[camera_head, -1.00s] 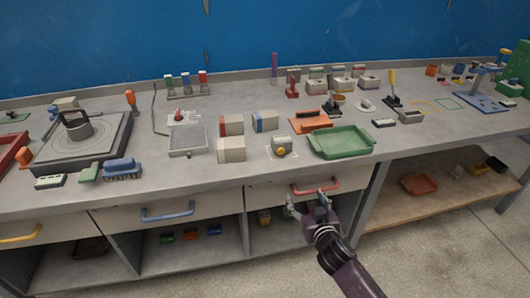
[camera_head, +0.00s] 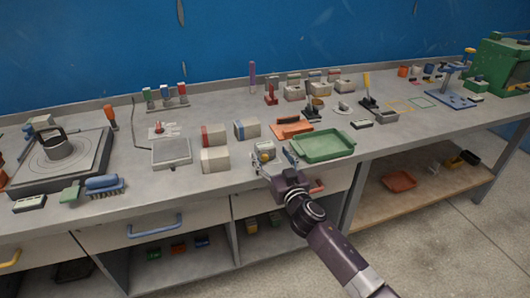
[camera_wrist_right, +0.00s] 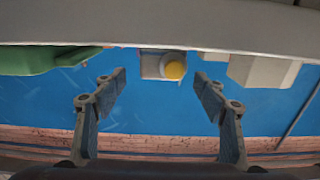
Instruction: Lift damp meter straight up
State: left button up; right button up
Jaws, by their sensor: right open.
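A small pale-grey block with a round yellow part (camera_head: 265,151), which I take to be the damp meter, stands near the front edge of the bench. In the right wrist view, which looks upside down, it shows between and beyond the fingertips (camera_wrist_right: 163,66). My right gripper (camera_head: 274,162) is open and empty at the bench front, its fingers pointing at the meter with one to each side. I see no contact. The gripper partly hides the meter's lower part in the head view. My left gripper is not in view.
A green tray (camera_head: 323,146) lies close to the right of my right gripper. A pale block (camera_head: 215,160) stands to the left, with red-and-white (camera_head: 213,135) and blue-and-white (camera_head: 247,129) blocks behind. An orange tool (camera_head: 291,128) lies behind the meter.

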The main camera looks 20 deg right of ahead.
aim_at(267, 150)
jog(key=shift+w+a, duration=0.2)
jog(key=shift+w, duration=1.4)
jog(key=c, duration=1.4)
jog(key=shift+r, duration=0.15)
jog(key=shift+c, duration=0.9)
jog(key=shift+r, duration=0.1)
